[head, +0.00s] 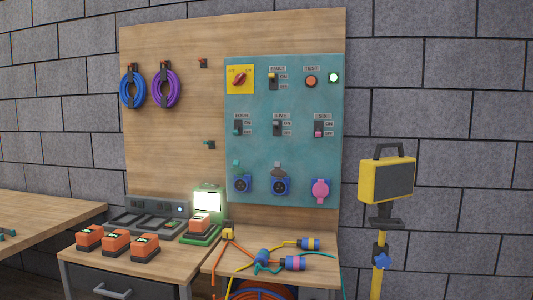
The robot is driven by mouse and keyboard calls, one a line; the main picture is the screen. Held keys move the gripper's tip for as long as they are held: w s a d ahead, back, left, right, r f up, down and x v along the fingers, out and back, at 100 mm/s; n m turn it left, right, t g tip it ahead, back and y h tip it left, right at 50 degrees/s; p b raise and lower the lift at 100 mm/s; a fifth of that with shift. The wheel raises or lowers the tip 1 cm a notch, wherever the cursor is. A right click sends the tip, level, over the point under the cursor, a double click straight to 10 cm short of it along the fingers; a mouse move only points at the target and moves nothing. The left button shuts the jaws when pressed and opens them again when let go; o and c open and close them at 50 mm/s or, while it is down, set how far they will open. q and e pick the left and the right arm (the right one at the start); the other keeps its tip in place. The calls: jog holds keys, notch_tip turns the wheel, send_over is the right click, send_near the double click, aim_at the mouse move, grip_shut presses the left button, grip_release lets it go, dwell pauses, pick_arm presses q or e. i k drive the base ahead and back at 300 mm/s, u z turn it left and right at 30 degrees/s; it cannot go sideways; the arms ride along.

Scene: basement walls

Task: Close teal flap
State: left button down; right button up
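The teal flap (236,163) is a small square piece on the teal panel (300,150) mounted on the wooden backboard. Neither of my grippers is in view.
Switches and a red knob (239,78) sit higher on the panel. Below, cables with plugs (292,263), orange batteries (116,241) and a charger (150,222) lie on the bench. A yellow lamp (387,182) on a stand is at right.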

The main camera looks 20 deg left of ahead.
aim_at(238, 171)
jog(key=z, duration=0.5)
jog(key=i, duration=0.95)
jog(key=z, duration=0.15)
